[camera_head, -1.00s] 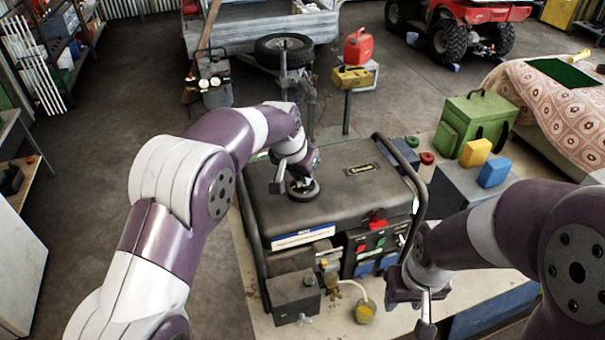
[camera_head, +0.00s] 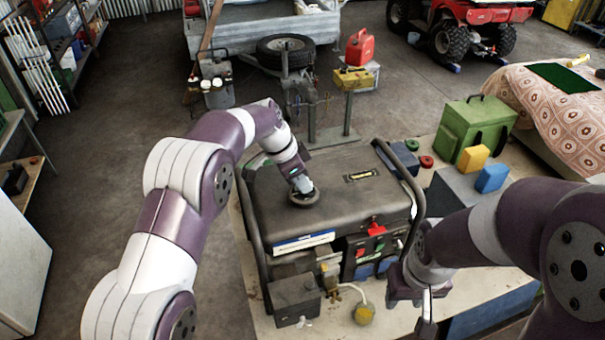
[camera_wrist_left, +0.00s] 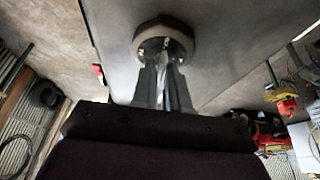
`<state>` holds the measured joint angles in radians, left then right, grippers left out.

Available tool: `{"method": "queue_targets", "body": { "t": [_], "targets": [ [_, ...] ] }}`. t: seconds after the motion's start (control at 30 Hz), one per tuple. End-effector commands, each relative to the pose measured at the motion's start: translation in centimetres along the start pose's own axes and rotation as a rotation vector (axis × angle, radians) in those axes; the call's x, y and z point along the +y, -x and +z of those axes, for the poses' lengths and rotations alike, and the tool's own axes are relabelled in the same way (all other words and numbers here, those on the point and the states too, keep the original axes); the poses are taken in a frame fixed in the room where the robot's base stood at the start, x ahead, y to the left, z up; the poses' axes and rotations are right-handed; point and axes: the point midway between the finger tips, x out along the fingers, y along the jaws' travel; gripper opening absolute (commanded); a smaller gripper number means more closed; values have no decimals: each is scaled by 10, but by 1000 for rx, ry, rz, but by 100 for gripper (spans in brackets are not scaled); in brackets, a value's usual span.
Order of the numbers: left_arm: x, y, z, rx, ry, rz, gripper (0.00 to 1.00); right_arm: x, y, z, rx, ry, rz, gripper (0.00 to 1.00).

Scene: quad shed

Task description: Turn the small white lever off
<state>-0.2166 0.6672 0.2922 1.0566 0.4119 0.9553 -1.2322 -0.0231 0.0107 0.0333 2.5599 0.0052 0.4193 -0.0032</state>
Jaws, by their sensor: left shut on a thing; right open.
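The small white lever (camera_head: 304,322) is low at the front of the generator (camera_head: 345,185), under a dark box (camera_head: 294,295). My left gripper (camera_head: 302,186) is over the generator's top, away from the lever. It is shut on the round dark cap (camera_head: 303,198). In the left wrist view, the fingers (camera_wrist_left: 164,72) reach into the cap's ring (camera_wrist_left: 165,32), and the lever is not visible there. My right gripper (camera_head: 427,318) is open and empty in front of the generator's right side, to the right of the lever.
A yellow bulb-like part (camera_head: 364,314) on a pale hose is right of the lever. A red switch (camera_head: 376,228) is on the generator's front. A green box (camera_head: 475,130) and yellow (camera_head: 474,156) and blue (camera_head: 492,178) blocks stand on the right. Grey floor is free on the left.

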Motion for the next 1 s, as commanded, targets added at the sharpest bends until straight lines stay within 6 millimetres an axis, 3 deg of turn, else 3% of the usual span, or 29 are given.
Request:
{"method": "queue_targets", "body": {
  "t": [0.6, 0.63, 0.67, 1.0],
  "targets": [
    [-1, 1, 0, 0, -32, 10, 0, 0, 6, -1, 0, 0, 0, 43],
    [-1, 1, 0, 0, -32, 10, 24, 0, 6, -1, 0, 0, 0, 43],
    [-1, 1, 0, 0, -32, 10, 33, 0, 6, -1, 0, 0, 0, 43],
    [-1, 7, -1, 0, -31, 11, 33, 0, 11, -1, 0, 0, 0, 43]
  ]
}}
